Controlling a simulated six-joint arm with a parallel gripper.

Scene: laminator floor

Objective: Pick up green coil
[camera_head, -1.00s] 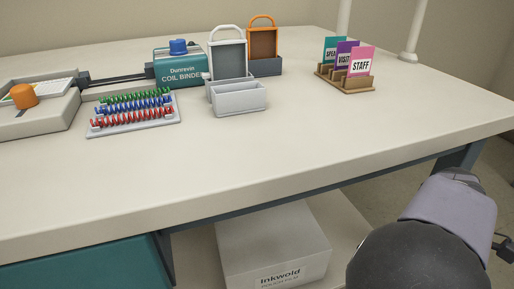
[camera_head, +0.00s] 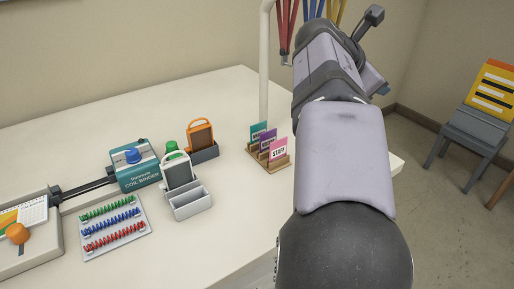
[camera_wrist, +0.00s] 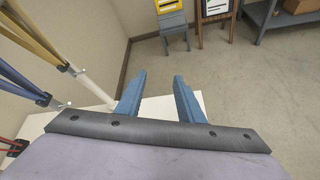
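The green coil (camera_head: 107,208) lies in the back row of a light grey tray (camera_head: 142,234) on the table, at the left of the head view. A blue coil (camera_head: 111,222) and a red coil (camera_head: 114,237) lie in front of it. My arm rises at the right of the head view, far from the tray. In the wrist view my gripper (camera_wrist: 155,95) has its two blue fingers apart with nothing between them. It points out past the table toward the floor and wall. The coils are not in the wrist view.
A teal coil binder (camera_head: 135,167) stands behind the tray. A grey holder (camera_head: 190,202), an orange-framed holder (camera_head: 200,140) and a wooden card rack (camera_head: 268,162) stand to its right. A white post (camera_head: 265,70) rises at the back. A grey chair (camera_head: 474,130) stands beyond the table.

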